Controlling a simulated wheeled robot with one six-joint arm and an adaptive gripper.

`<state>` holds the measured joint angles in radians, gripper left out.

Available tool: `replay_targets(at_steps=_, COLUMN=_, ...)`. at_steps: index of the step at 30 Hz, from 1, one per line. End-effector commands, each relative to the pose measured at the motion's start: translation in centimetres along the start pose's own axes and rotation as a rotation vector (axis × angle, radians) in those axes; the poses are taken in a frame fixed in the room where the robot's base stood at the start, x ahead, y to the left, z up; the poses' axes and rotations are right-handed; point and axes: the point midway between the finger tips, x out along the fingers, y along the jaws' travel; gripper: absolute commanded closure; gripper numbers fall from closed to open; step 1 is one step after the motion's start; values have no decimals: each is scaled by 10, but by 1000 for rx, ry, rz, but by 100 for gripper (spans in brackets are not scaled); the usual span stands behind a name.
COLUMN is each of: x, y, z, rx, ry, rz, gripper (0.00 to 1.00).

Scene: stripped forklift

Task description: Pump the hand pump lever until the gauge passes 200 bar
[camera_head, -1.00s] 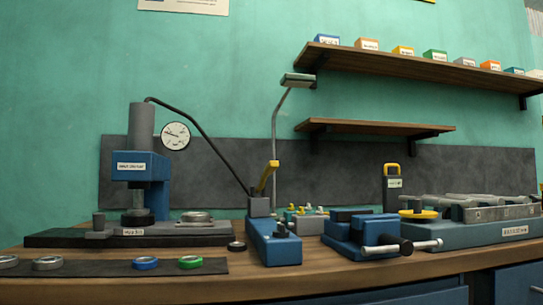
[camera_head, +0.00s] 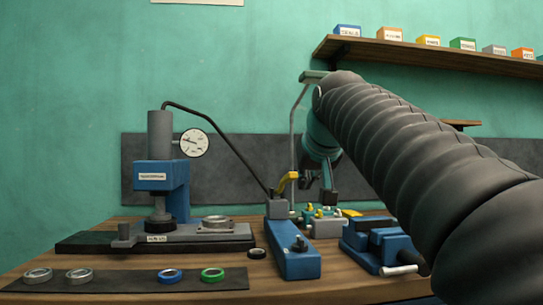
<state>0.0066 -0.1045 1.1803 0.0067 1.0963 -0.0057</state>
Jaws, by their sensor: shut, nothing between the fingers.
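The hand pump (camera_head: 294,258) is a blue block with a grey post, at the front middle of the bench. My gripper (camera_head: 328,194) points down behind and just right of the lever, shut and empty. I cannot tell whether it touches the lever. My own dark ribbed arm crosses the right side and hides part of the bench.
A blue press (camera_head: 160,176) stands left of the pump, joined to it by a black hose (camera_head: 222,137). A blue vise (camera_head: 380,243) is close on the right. Rings lie on a dark mat (camera_head: 125,281) at front left. A shelf (camera_head: 430,57) hangs above.

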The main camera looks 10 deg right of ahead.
Motion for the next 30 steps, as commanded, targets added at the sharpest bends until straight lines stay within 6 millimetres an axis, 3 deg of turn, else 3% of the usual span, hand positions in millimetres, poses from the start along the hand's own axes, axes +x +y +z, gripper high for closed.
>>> replay_targets(at_steps=1, x=-6, y=0, z=-30, rx=0, ry=27, rz=0, gripper=100)
replay_targets(at_steps=3, x=-10, y=0, z=-57, rx=0, ry=60, rz=0, gripper=100)
replay_targets(at_steps=9, x=-21, y=1, z=-104, rx=-1, ry=126, rz=0, gripper=100)
replay_targets(at_steps=13, x=-24, y=1, z=-114, rx=-1, ry=144, rz=0, gripper=100)
replay_targets(at_steps=23, x=-24, y=1, z=-115, rx=-1, ry=147, rz=0, gripper=100)
replay_targets(at_steps=30, x=-9, y=1, z=-117, rx=-1, ry=144, rz=0, gripper=100)
